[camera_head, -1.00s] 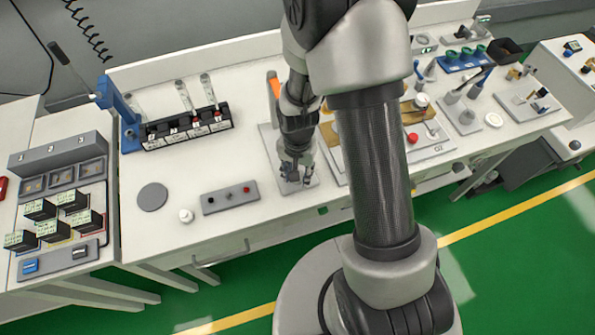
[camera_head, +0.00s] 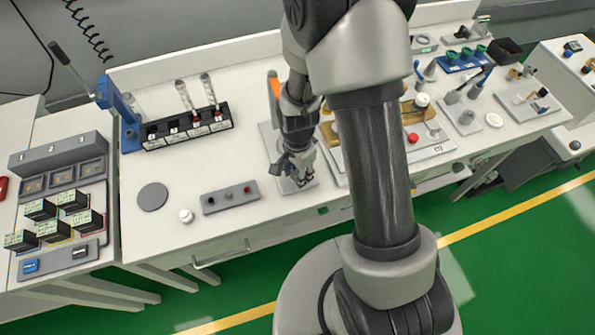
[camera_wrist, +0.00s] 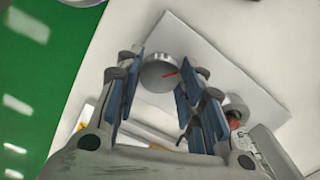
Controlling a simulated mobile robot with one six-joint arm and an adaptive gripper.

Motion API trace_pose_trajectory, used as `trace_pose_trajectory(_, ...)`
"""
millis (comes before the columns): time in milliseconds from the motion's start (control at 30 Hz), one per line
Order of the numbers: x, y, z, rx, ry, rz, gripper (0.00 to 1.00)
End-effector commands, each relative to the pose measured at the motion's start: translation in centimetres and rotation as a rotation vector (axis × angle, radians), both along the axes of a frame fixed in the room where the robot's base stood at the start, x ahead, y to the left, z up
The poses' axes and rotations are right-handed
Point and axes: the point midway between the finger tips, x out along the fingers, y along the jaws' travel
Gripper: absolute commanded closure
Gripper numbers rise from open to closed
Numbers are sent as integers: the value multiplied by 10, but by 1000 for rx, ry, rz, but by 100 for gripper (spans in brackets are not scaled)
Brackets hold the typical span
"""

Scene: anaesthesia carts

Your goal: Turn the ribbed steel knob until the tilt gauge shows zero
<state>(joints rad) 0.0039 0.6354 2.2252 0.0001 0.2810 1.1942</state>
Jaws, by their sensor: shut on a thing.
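The ribbed steel knob (camera_wrist: 158,73) is a round grey disc with a red line on its face, seen between my fingers in the wrist view. My gripper (camera_wrist: 161,82) is shut on it, with a blue-padded finger on each side. In the head view my gripper (camera_head: 294,176) is low over a light grey plate (camera_head: 268,137) on the white bench, and hides the knob. The plate also shows in the wrist view (camera_wrist: 235,82). I cannot make out a tilt gauge or its reading in either view.
Left of my gripper are a grey box with buttons (camera_head: 230,197), a white knob (camera_head: 186,216) and a grey disc (camera_head: 152,197). A black rack (camera_head: 188,129) with tubes stands behind. My arm hides part of the board on the right.

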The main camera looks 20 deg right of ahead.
Motion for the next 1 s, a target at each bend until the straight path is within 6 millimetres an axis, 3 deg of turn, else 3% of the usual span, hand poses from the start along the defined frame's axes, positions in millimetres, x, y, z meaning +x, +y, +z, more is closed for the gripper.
trace_pose_trajectory(367, 0, 0, 0, 0, -1, -3, 88)
trace_pose_trajectory(400, 0, 0, 0, 0, -1, -2, 62)
trace_pose_trajectory(667, 0, 0, 0, 0, -1, -2, 44)
trace_pose_trajectory(1000, 0, 0, 2, 0, -1, -2, 44)
